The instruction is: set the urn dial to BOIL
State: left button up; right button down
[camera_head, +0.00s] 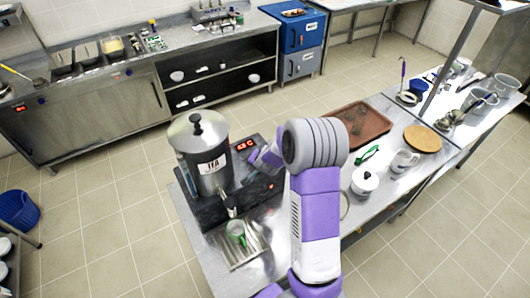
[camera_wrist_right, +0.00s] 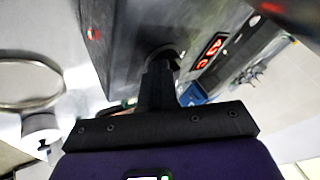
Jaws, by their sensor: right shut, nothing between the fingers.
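The urn (camera_head: 200,160) is a steel cylinder with a black-knobbed lid and a TEA label, standing on a dark base on the counter. A lit red display (camera_head: 245,145) is on the base; it also shows in the right wrist view (camera_wrist_right: 212,50). The dark round dial (camera_wrist_right: 168,54) lies at my right gripper's fingertips, which partly hide it; its pointer and marks cannot be read. My right gripper (camera_wrist_right: 160,72) is shut with nothing between its fingers, close against the dial; touching cannot be confirmed. My left gripper is not in view.
Right of my arm are a white lidded pot (camera_head: 364,181), a green-handled item (camera_head: 367,154), a mug (camera_head: 404,161) and a brown tray (camera_head: 375,121). A red light (camera_wrist_right: 93,34) glows on the base.

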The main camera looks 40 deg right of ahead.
jog(key=shift+w+a+p, duration=0.15)
jog(key=shift+a+p, duration=0.15)
jog(key=shift+w+a, duration=0.55)
jog(key=shift+w, duration=0.15)
jog(key=shift+w+a+p, duration=0.1)
jog(key=shift+p, duration=0.2)
jog(key=shift+w+a+r, duration=0.1)
jog(key=shift+w+a, duration=0.15)
jog(key=shift+w, duration=0.1)
jog(key=shift+w, duration=0.1)
